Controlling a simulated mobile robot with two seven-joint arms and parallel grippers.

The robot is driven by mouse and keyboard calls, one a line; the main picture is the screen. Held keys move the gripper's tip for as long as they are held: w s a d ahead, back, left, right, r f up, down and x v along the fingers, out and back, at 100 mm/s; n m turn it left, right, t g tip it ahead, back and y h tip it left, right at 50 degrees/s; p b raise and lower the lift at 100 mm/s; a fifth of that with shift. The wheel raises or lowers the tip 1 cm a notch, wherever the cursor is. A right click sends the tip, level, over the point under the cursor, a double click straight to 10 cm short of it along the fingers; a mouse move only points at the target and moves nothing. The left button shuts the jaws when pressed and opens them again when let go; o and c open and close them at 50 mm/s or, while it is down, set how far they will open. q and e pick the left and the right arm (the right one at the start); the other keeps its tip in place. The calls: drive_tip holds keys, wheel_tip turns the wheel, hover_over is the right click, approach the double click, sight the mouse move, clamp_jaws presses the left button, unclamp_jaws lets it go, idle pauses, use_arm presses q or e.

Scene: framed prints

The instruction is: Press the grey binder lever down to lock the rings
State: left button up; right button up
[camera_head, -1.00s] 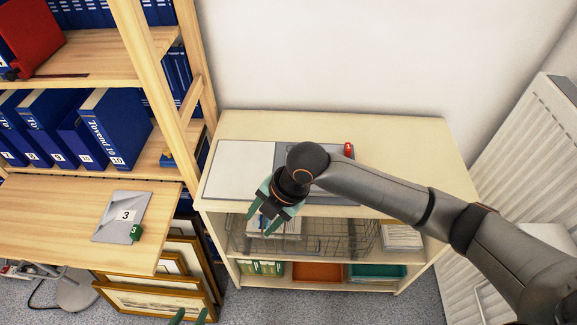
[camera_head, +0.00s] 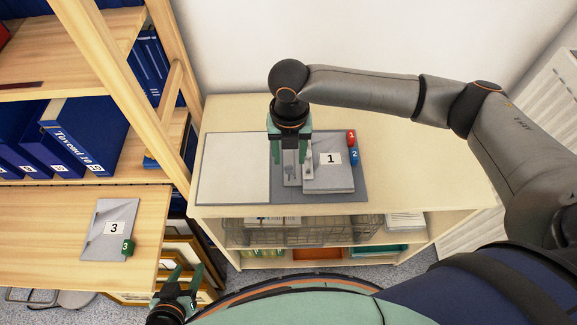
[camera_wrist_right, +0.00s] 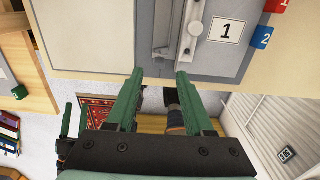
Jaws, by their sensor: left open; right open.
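A binder (camera_head: 233,170) lies open on top of the low cabinet, with a pale left side and a darker grey right side. A grey paper stack (camera_head: 328,178) labelled 1 lies on its right side. The grey metal mechanism (camera_head: 291,180) runs beside the stack; a slim bar with a round knob (camera_wrist_right: 195,28) shows in the right wrist view. I cannot tell which part is the lever. My right gripper (camera_head: 290,160) is open and empty, fingers pointing down over the mechanism; contact is unclear. My left gripper (camera_head: 186,282) is open and empty at the bottom left.
Red (camera_head: 351,137) and blue (camera_head: 354,155) numbered tabs are at the binder's right edge. A bookcase (camera_head: 100,50) with blue binders stands left; its lower board holds a grey item (camera_head: 108,232) labelled 3. The cabinet top (camera_head: 425,170) right of the binder is clear.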

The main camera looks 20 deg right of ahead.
sight(289, 167)
wheel_tip(289, 167, down, 7)
drive_tip(key=shift+w+f, duration=0.1)
idle(0.3)
clamp_jaws()
idle(0.5)
